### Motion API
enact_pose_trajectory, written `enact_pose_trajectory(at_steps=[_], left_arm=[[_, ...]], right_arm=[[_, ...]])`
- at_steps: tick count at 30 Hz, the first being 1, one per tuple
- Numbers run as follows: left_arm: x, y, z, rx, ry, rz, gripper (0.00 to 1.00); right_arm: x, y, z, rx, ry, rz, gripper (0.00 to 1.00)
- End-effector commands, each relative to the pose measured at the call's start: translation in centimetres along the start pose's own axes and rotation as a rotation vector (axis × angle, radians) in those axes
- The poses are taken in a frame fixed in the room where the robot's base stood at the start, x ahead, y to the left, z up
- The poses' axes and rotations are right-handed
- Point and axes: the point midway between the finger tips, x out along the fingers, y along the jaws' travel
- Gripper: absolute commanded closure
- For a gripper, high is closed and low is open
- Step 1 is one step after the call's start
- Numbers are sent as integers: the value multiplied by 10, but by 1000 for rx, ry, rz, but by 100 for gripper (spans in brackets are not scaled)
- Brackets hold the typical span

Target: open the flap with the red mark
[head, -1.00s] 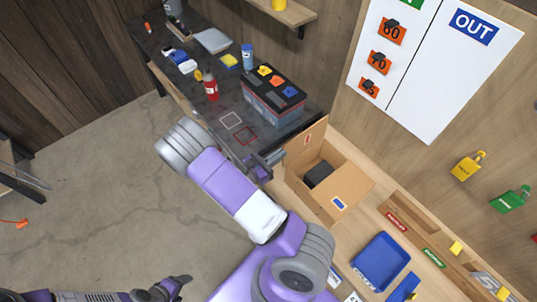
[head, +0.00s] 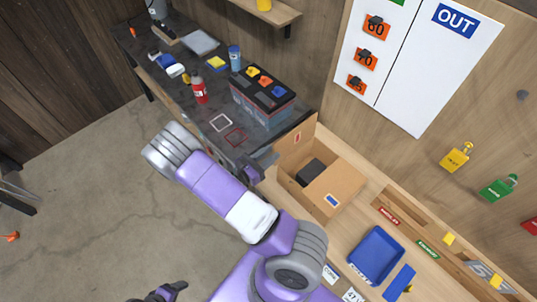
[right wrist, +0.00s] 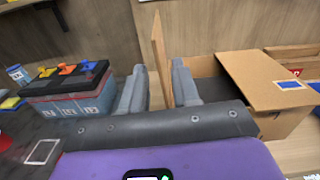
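The cardboard box (head: 312,197) stands on the wooden bench with a dark block (head: 311,172) inside. Its flap with the red mark (head: 297,144) stands upright at the box's left side; the flap with the blue mark (head: 335,187) covers the right part. My right gripper (head: 266,161) is just left of the red-marked flap. In the right wrist view its fingers (right wrist: 158,90) are apart, with the flap's edge (right wrist: 158,45) showing between them; contact cannot be told. My left gripper (head: 170,292) is low at the bottom edge, away from the box, its fingers unclear.
A battery (head: 262,100) with coloured caps stands on the dark table left of the box. A red bottle (head: 199,91) and other small items lie farther back. A blue tray (head: 376,256) is right of the box. Open floor lies at left.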

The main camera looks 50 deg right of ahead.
Motion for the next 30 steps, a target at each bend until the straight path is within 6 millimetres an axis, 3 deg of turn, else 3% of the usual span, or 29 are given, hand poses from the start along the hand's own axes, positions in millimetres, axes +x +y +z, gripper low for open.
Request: enact_pose_trajectory(at_steps=[5, 16, 30], left_arm=[[2, -1, 0, 0, 0, 0, 32], [10, -4, 0, 0, 0, 0, 32], [11, -4, 0, 0, 0, 0, 32]], right_arm=[[-12, 1, 0, 3, 0, 2, 69], [-69, 1, -1, 2, 1, 2, 69], [-76, 0, 0, 0, 0, 0, 69]])
